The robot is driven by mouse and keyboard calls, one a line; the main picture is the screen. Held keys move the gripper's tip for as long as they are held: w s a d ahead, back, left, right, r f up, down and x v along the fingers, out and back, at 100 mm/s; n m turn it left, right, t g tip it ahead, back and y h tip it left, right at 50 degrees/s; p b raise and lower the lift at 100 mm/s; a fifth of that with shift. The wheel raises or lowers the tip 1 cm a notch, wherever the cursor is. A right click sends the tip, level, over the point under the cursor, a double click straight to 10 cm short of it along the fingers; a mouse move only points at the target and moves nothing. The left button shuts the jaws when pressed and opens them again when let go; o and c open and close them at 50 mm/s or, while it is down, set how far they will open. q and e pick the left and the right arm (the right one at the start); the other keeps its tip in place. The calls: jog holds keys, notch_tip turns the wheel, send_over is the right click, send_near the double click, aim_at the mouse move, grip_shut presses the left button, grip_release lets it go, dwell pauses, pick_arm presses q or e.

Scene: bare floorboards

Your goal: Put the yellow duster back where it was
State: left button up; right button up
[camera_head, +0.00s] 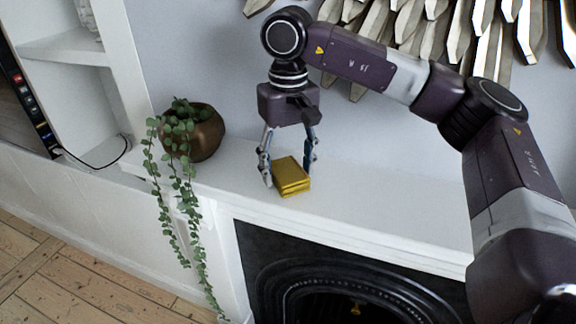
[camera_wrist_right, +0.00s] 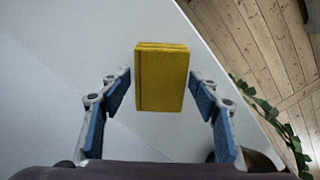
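The yellow duster (camera_head: 291,177) is a folded, block-like cloth on the white mantel shelf (camera_head: 371,212), close to its front edge. My right gripper (camera_head: 287,170) points down over it, with one finger on each side. In the right wrist view the duster (camera_wrist_right: 162,78) shows between and beyond the fingertips of the gripper (camera_wrist_right: 159,82). The blue finger pads are spread, with a gap on both sides of the duster, so the gripper is open and not holding it. My left gripper is not in view.
A brown pot (camera_head: 206,136) with a trailing plant (camera_head: 178,175) stands left of the gripper on the mantel. A metal wall ornament (camera_head: 440,35) hangs behind my arm. The black fireplace (camera_head: 350,280) is below. The mantel right of the duster is clear.

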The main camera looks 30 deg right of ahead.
aim_at(288, 170)
jog(key=shift+o, duration=0.3)
jog(key=shift+r, duration=0.15)
notch_tip(288, 170, up, 12)
dwell(0.4)
dwell(0.5)
